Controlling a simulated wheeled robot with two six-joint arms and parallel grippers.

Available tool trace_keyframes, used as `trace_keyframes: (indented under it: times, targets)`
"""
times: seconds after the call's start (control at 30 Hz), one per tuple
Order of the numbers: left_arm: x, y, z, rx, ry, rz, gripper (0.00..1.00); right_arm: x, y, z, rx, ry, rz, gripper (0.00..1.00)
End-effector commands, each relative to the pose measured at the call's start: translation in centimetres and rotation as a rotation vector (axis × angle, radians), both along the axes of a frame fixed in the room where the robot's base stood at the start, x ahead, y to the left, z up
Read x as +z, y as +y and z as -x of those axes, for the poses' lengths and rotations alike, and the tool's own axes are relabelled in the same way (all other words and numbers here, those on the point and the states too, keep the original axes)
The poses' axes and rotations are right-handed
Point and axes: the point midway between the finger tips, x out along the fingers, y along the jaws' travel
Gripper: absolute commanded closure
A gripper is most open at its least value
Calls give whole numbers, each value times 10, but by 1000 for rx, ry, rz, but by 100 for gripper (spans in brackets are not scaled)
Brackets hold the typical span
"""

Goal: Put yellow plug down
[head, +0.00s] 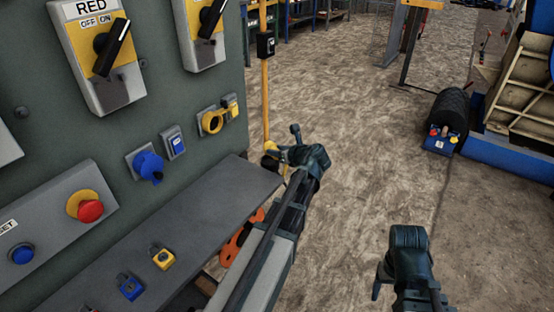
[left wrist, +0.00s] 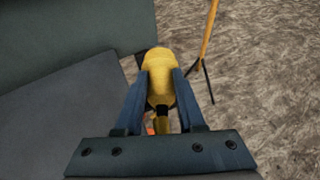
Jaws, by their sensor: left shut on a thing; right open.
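The yellow plug (left wrist: 159,82) is held between the two fingers of my left gripper (left wrist: 160,92) in the left wrist view. In the head view my left gripper (head: 282,153) is just beyond the right end of the grey shelf (head: 190,215), and a little of the plug (head: 270,147) shows at its fingers. The plug appears to be off the shelf, over its far right edge. My right gripper (head: 383,272) is open and empty over the floor at lower right.
The grey panel carries a yellow socket (head: 212,121), a blue plug (head: 148,165) and a red button (head: 90,210). A yellow padlock (head: 163,258) and a blue padlock (head: 130,287) lie on the shelf. A yellow post (head: 265,95) stands behind my left gripper. The shelf's middle is clear.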

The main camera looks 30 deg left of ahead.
Motion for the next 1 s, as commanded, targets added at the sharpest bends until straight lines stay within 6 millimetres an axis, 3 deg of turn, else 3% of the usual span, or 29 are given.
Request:
trace_keyframes:
  times: [0.4,0.83,0.87,1.0]
  targets:
    - [-37,0,1,0,0,0,100,-37,0,0,0,0,0,32]
    - [-40,0,1,0,0,0,100,-40,0,0,0,0,0,32]
    - [-39,0,1,0,0,0,60,-39,0,0,0,0,0,32]
    - [-38,0,1,0,0,0,35,-38,0,0,0,0,0,32]
